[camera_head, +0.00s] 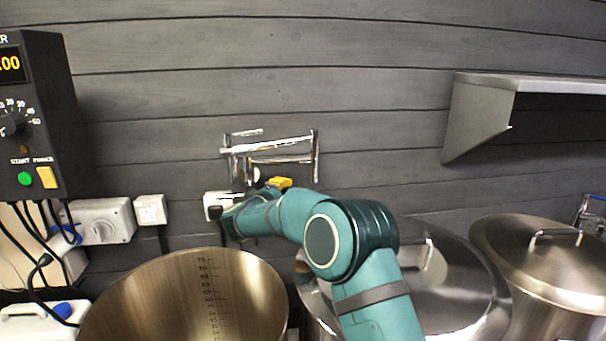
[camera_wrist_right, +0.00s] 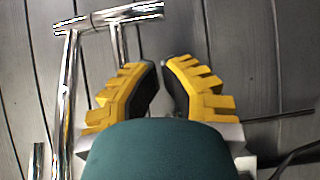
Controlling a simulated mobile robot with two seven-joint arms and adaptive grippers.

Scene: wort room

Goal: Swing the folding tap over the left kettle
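The chrome folding tap (camera_head: 282,144) is mounted on the wall, folded flat above and behind the gap between the left and middle kettles. The left kettle (camera_head: 190,290) stands open at the lower left, with a volume scale inside. My right gripper (camera_head: 277,183) is just below the tap, partly hidden by my arm. In the wrist view its yellow fingers (camera_wrist_right: 162,66) are apart with a narrow gap, and only wall shows between them. The tap's tubes (camera_wrist_right: 68,95) are left of and beyond the fingers, not between them. My left gripper is not in view.
A lidded middle kettle (camera_head: 455,285) stands behind my right arm, and another lidded kettle (camera_head: 550,265) is at the right. A control box (camera_head: 40,110) with cables hangs at the left. A metal shelf (camera_head: 540,84) juts out at upper right.

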